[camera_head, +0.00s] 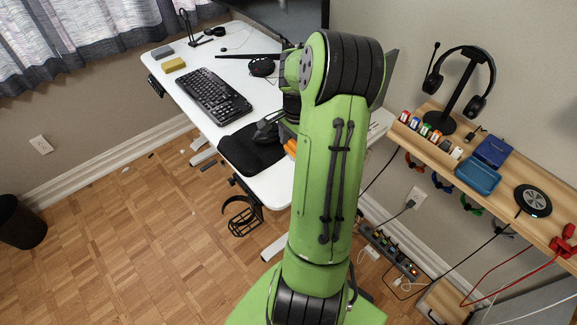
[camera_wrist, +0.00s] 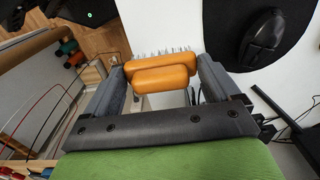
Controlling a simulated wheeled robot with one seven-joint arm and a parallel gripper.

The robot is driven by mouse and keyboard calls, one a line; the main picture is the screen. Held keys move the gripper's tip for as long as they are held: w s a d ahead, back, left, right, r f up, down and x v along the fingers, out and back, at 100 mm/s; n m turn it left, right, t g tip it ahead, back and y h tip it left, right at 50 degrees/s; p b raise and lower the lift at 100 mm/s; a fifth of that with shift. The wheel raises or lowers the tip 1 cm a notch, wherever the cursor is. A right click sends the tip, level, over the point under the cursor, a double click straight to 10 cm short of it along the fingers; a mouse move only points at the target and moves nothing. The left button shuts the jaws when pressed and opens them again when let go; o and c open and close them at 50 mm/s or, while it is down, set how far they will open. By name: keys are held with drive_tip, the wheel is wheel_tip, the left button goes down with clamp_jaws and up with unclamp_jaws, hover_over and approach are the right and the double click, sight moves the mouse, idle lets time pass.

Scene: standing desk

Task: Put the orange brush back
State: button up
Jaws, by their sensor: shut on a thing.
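The orange brush (camera_wrist: 160,75) is between the two fingers of my gripper (camera_wrist: 161,68) in the wrist view. Its rounded orange body lies across the gap, with pale bristles showing along its far side. My gripper is shut on it. In the head view only a small orange part (camera_head: 290,147) shows beside my green arm, over the desk's near right end. The arm hides most of the gripper and brush there.
The white desk (camera_head: 205,121) holds a keyboard (camera_head: 214,96), a black mouse mat (camera_head: 247,152) and a yellow block (camera_head: 174,65).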

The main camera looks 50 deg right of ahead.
wheel_tip(320, 180, down, 7)
drive_tip(key=shift+f+b, duration=0.2)
drive_tip(key=shift+b, duration=0.75)
drive_tip(key=shift+w+r, duration=0.1)
